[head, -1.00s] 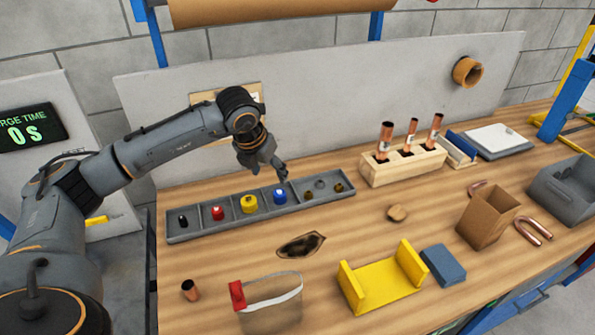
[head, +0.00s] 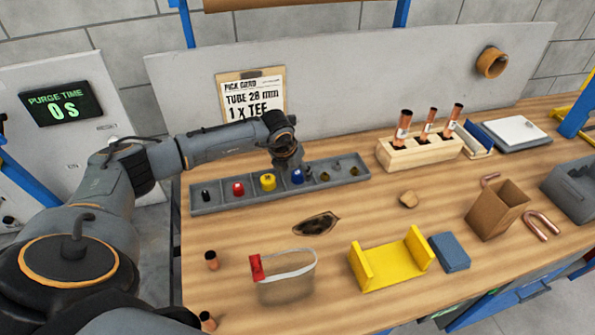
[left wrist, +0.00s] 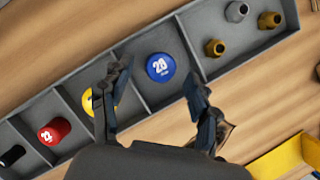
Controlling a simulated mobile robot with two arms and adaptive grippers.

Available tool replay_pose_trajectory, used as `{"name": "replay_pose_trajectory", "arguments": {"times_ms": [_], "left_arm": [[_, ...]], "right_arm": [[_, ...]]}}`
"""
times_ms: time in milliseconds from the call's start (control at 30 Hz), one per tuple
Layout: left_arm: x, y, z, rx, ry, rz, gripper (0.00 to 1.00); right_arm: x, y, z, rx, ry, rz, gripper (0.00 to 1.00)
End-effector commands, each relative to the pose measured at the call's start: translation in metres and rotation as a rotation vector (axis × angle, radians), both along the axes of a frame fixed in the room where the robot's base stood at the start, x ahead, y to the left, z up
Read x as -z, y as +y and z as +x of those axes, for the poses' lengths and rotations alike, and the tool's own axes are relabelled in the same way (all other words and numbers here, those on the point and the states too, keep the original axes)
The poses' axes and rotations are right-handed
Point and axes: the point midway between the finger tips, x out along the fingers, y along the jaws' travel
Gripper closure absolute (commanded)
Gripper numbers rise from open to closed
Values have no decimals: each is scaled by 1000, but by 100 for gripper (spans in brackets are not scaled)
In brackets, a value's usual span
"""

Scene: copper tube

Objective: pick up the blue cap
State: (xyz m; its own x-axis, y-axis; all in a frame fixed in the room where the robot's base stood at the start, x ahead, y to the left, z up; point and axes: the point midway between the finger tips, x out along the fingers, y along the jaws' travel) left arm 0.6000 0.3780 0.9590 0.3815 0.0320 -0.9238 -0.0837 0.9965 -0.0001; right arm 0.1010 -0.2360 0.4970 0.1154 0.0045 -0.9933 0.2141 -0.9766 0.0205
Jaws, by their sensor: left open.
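The blue cap (head: 297,176) sits in its own compartment of the long grey tray (head: 238,203), and my gripper partly covers it in the head view. In the left wrist view the blue cap (left wrist: 160,67) shows a white 28 on top. My left gripper (left wrist: 154,82) is open and empty above the tray. Its two fingertips lie to either side of the blue cap in that view, and the cap shows slightly beyond the line between them. In the head view the left gripper (head: 291,172) points down over the cap. My right gripper is not in view.
The neighbouring compartments hold a yellow cap (head: 268,182), a red cap (head: 238,188), a black cap (head: 205,195) and small metal fittings (head: 325,177). A wooden block with copper tubes (head: 420,152) stands to the right. A yellow cradle (head: 392,262) lies in front.

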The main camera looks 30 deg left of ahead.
Motion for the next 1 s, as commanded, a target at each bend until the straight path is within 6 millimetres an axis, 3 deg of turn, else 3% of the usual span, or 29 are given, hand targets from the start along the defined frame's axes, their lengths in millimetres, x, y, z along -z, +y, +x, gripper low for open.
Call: {"name": "replay_pose_trajectory", "arguments": {"times_ms": [233,433,633,1000], "left_arm": [[17,0,8,0,-1,0,39],[18,0,8,1,-1,0,39],[18,0,8,0,0,0,77],[17,0,8,0,0,0,78]], "right_arm": [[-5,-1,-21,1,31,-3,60],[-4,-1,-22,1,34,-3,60],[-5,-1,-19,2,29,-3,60],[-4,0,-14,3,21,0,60]]}}
